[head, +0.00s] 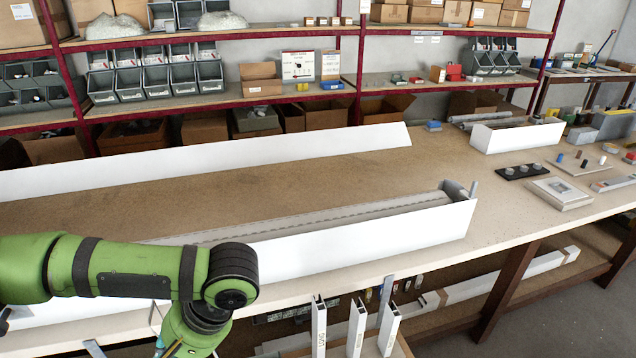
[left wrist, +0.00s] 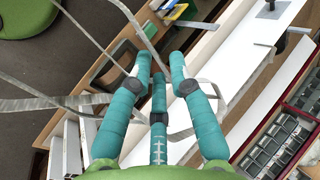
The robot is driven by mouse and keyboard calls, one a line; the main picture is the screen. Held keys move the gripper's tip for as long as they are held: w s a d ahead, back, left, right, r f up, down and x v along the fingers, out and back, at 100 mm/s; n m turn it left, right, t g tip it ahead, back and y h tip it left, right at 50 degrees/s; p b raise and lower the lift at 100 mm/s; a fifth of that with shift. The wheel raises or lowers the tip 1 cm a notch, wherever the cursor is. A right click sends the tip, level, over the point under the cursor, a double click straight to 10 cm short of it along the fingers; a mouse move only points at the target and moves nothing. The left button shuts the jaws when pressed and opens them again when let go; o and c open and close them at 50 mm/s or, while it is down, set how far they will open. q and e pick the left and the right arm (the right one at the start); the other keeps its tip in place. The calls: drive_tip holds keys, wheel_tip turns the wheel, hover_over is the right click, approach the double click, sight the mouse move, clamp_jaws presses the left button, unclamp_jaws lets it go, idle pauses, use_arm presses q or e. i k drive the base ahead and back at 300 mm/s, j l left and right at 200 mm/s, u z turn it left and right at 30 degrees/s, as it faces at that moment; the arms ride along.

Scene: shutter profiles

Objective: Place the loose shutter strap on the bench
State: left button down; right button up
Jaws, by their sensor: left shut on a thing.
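The loose strap (left wrist: 60,102) is a thin grey-beige band in the left wrist view. It curls in loops on both sides of the teal fingers and hangs in the air at the left over the dark floor. My left gripper (left wrist: 159,70) is shut on the strap. The gripped stretch is partly hidden between the fingers. The bench (head: 505,228) has a pale, worn top, and a long white shutter box (head: 385,242) lies along its front. My left arm covers part of the box in the head view, which does not show the left gripper. My right gripper is out of view.
A long white panel (head: 215,157) stands behind the box, with bare brown bench surface between them. A shorter white box (head: 515,136) and small parts lie at the right. Upright white profiles (head: 319,325) stand at the front edge. Shelves with grey bins (head: 156,82) rise behind.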

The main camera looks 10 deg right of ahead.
sight(495, 209)
drive_tip(key=i+l+z, duration=0.25)
drive_tip(key=l, duration=0.35)
drive_tip(key=i+l+z, duration=0.15)
drive_tip(key=l+z, duration=0.15)
drive_tip(key=l, duration=0.3)
drive_tip(key=i+l+z, duration=0.25)
drive_tip(key=l, duration=0.3)
drive_tip(key=i+l+z, duration=0.25)
drive_tip(key=l, duration=0.2)
drive_tip(key=i+l+z, duration=0.3)
drive_tip(key=i+j, duration=0.2)
drive_tip(key=i, duration=0.25)
drive_tip(key=i+j, duration=0.25)
drive_tip(key=i, duration=0.15)
